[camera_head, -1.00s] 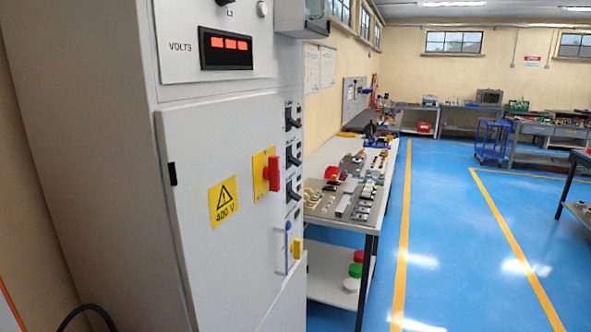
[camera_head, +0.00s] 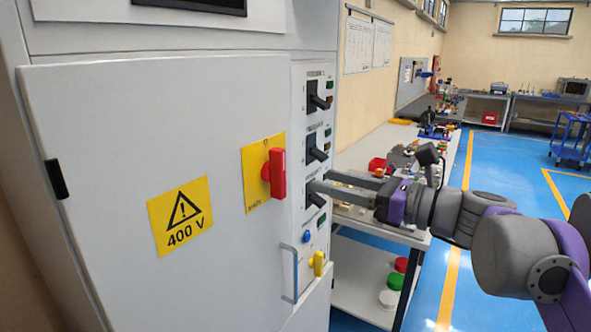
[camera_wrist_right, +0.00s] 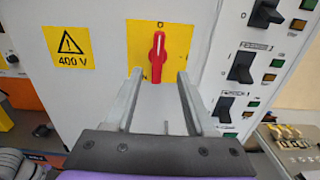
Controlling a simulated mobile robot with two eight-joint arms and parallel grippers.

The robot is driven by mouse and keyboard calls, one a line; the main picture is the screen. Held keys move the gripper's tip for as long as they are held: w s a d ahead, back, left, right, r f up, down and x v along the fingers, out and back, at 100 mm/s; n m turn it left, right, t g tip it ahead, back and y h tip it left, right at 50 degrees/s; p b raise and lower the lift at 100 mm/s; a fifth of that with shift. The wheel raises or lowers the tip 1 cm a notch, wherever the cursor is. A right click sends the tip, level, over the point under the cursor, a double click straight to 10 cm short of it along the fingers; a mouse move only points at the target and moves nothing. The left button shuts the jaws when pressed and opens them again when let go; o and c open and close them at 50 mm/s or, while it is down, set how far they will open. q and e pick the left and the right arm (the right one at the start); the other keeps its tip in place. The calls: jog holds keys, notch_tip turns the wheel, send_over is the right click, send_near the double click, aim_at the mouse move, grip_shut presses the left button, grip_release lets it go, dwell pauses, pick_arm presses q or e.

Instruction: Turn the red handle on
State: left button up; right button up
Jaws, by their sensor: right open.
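The red handle (camera_head: 277,173) stands upright on a yellow plate (camera_head: 255,155) on the grey cabinet door. In the right wrist view the red handle (camera_wrist_right: 157,58) is vertical, with a small mark above it on the yellow plate (camera_wrist_right: 140,35). My right gripper (camera_head: 319,180) is open and empty, in front of the cabinet and to the right of the handle in the head view. In the right wrist view its two fingers (camera_wrist_right: 160,74) point at the handle, one on each side of its lower end, apparently apart from it. My left gripper is not in view.
Several black rotary switches (camera_head: 318,147) line the panel right of the door. A yellow knob (camera_head: 318,263) and a door pull (camera_head: 290,273) sit below. A 400 V sign (camera_head: 181,216) is on the door. A workbench (camera_head: 365,146) with parts stands behind my right arm.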

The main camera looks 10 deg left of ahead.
aim_at(284, 171)
jog(key=x, duration=1)
jog(key=shift+s, duration=0.2)
grip_shut()
dwell(1.0)
